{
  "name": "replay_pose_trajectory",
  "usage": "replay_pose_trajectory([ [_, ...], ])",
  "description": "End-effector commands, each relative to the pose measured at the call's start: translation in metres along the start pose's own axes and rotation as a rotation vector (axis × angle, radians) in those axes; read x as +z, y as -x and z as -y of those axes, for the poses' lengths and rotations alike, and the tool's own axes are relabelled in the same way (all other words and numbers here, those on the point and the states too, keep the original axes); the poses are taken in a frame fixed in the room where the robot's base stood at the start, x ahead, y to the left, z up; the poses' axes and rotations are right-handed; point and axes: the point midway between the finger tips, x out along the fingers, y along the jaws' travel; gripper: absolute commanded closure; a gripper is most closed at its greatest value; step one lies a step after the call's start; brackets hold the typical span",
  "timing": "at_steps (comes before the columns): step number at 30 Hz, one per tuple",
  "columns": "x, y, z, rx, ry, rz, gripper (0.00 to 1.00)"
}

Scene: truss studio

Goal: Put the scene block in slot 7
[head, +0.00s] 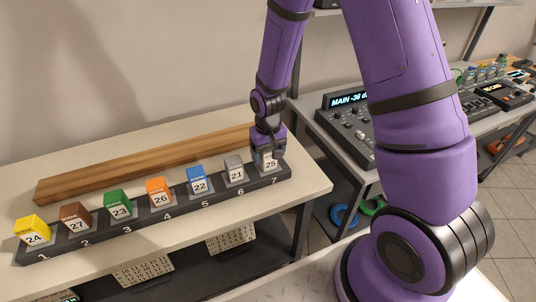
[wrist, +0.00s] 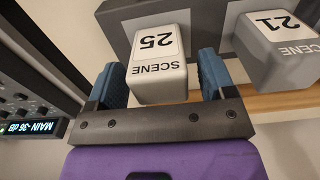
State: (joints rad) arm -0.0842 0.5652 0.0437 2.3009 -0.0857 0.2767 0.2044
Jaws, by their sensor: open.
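A pale scene block numbered 25 (head: 270,162) stands at slot 7, the right end of the dark numbered rack (head: 148,220). The wrist view shows its label "SCENE 25" (wrist: 158,82). My gripper (head: 268,149) is over that end of the rack. In the wrist view its two blue fingers (wrist: 160,76) are apart, one on each side of the block. A gap shows beside the right finger; whether the left finger touches the block I cannot tell. The fingers partly hide the block in the head view.
A grey scene block 21 (head: 235,171) is the close neighbour at slot 6. Blue 22 (head: 198,181), orange 26 (head: 160,193), green 23 (head: 119,206), brown 27 (head: 76,219) and yellow 24 (head: 34,233) fill slots 5 to 1. A wooden plank (head: 130,168) lies behind the rack.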

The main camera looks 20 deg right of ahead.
Motion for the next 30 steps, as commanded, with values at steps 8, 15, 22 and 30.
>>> replay_pose_trajectory([
  [8, -0.001, 0.046, 0.0, -0.001, 0.0, -0.005, 0.24],
  [15, 0.0, 0.086, 0.0, 0.0, 0.0, -0.004, 0.24],
  [22, 0.0, 0.109, 0.0, 0.0, -0.001, -0.002, 0.24],
  [30, 0.002, 0.121, -0.001, 0.0, -0.001, -0.009, 0.24],
])
